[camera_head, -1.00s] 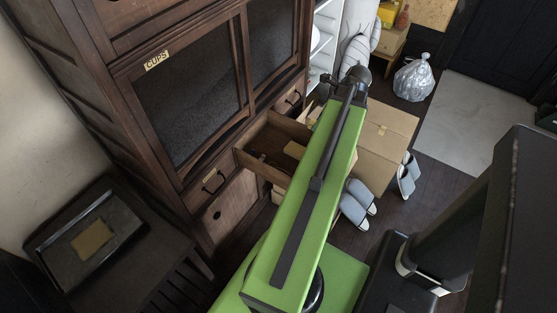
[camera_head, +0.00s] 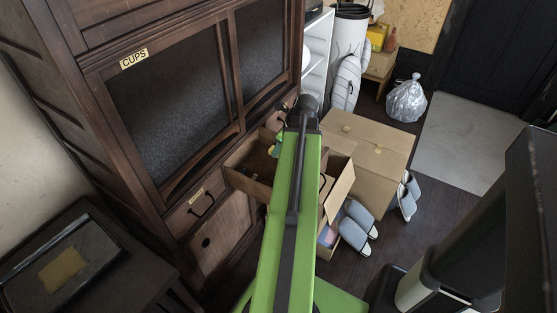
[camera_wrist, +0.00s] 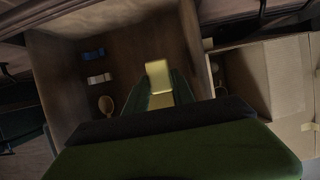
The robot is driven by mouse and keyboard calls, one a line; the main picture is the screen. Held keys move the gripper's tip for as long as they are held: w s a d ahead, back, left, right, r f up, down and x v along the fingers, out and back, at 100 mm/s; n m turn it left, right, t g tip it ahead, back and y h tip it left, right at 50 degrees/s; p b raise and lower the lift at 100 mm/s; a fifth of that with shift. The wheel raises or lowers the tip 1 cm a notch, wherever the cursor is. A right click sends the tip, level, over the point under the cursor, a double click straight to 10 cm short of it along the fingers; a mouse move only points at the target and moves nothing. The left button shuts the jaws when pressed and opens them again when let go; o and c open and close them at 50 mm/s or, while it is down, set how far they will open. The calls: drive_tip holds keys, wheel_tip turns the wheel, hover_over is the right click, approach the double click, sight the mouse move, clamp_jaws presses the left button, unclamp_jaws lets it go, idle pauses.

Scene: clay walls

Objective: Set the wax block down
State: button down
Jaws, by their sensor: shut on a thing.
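The wax block (camera_wrist: 158,76) is a pale yellow block in the wrist view. My gripper (camera_wrist: 160,92) is shut on it, with a dark green finger on each side. The block shows over the inside of an open wooden drawer (camera_wrist: 70,125); I cannot tell whether it touches the drawer floor. In the head view the open drawer (camera_head: 246,182) juts from the dark cabinet, left of my green arm. My arm hides part of the drawer there, and the block cannot be made out clearly.
In the drawer lie a blue item (camera_wrist: 93,54), a pale item (camera_wrist: 98,79) and a wooden spoon (camera_wrist: 106,105). An open cardboard box (camera_head: 338,190) stands right of the drawer, by a larger closed carton (camera_head: 365,150). Slippers (camera_head: 356,227) lie on the floor.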

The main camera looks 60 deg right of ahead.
drive_tip(key=shift+f+b, duration=2.15)
drive_tip(key=shift+f, duration=0.1)
drive_tip(key=c, duration=1.1)
unclamp_jaws()
drive_tip(key=shift+r, duration=0.15)
drive_tip(key=shift+o, duration=0.2)
drive_tip(key=shift+r+p, duration=0.35)
drive_tip(key=shift+p, duration=0.15)
drive_tip(key=p+v, duration=1)
drive_tip(key=v, duration=0.1)
drive_tip(key=shift+s+r+p, duration=0.2)
drive_tip(key=shift+r+p, duration=0.1)
drive_tip(key=shift+p, duration=0.05)
